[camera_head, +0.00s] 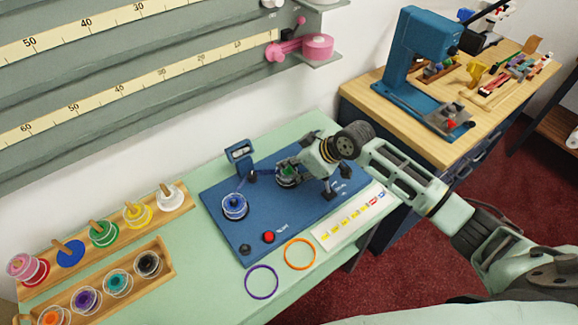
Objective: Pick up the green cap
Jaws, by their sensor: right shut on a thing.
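My right gripper (291,178) reaches in from the right over the far right part of the blue board (270,215). It is shut on a small green thing (286,171), which looks like the green cap. The fingers hide most of it, and I cannot tell whether it is clear of what lies beneath. My left gripper is not in view.
A blue spool (234,205) and a red button (268,237) are on the board. Purple (262,296) and orange (313,257) rings lie in front. Wooden racks (172,268) of coloured spools stand left. A blue press (402,60) stands on the wooden bench.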

